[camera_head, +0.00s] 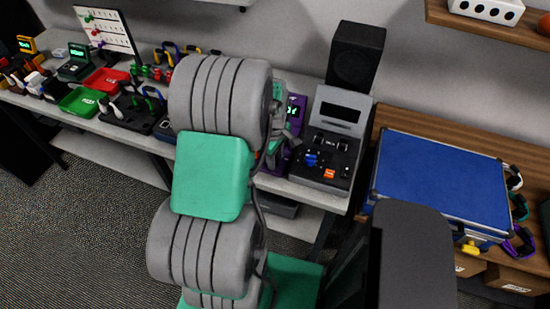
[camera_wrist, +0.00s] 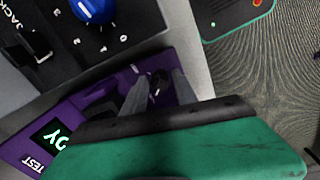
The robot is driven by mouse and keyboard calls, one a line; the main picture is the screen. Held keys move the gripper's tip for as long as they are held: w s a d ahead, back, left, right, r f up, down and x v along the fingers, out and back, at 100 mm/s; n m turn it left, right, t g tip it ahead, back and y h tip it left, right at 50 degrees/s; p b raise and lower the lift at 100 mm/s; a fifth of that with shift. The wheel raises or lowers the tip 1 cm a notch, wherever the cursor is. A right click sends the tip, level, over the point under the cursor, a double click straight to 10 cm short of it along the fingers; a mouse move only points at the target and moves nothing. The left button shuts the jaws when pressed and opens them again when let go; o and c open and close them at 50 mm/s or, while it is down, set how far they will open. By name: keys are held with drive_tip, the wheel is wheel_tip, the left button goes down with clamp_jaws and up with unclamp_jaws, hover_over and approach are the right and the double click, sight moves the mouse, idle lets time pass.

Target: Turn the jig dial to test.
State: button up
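The purple jig (camera_head: 297,112) stands on the bench, left of the grey tester and partly hidden by my arm. In the wrist view the jig (camera_wrist: 92,112) lies at a slant, with a lit display (camera_wrist: 50,135) and the word TEST at its lower left. A small dark dial (camera_wrist: 158,82) with a white mark sits near its upper right end. My gripper (camera_wrist: 160,78) is over this end, its two grey fingers apart, one on each side of the dial. I cannot tell whether they touch it. The dial's setting is unclear, and my gripper's body hides part of the jig.
The grey tester (camera_head: 338,115) with a blue knob (camera_wrist: 95,8) stands close beside the jig. A black speaker (camera_head: 355,55) is behind it. A blue case (camera_head: 440,180) lies on the wooden bench at right. Red (camera_head: 105,80) and green (camera_head: 80,102) trays are at left.

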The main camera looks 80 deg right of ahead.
clamp_jaws()
